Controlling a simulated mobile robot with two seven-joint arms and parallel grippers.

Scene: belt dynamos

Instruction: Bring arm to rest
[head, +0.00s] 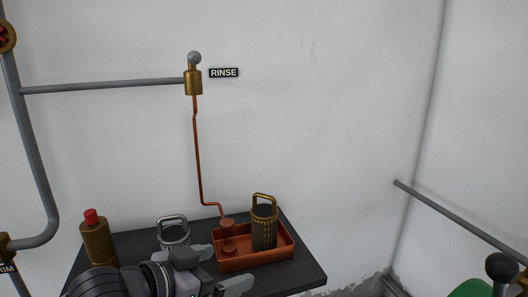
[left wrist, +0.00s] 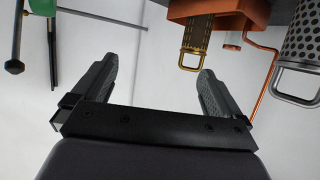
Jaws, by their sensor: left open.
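My left gripper (head: 222,268) is in the lower middle of the head view, in front of the dark bench (head: 306,277). Its two fingers are spread with nothing between them, and the left wrist view also shows the open gap (left wrist: 155,75). A brass slotted basket (head: 264,228) with a loop handle stands in the copper tray (head: 285,250), beyond the fingers. A silver perforated basket (head: 174,233) stands left of the tray, its lower part hidden by my arm. My right gripper is in neither view.
A brass bottle with a red top (head: 97,238) stands at the bench's left. A copper pipe (head: 197,150) runs down to the tray beneath the RINSE sign (head: 224,72). A black-knobbed lever (head: 500,267) and a green object (head: 470,288) are at lower right.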

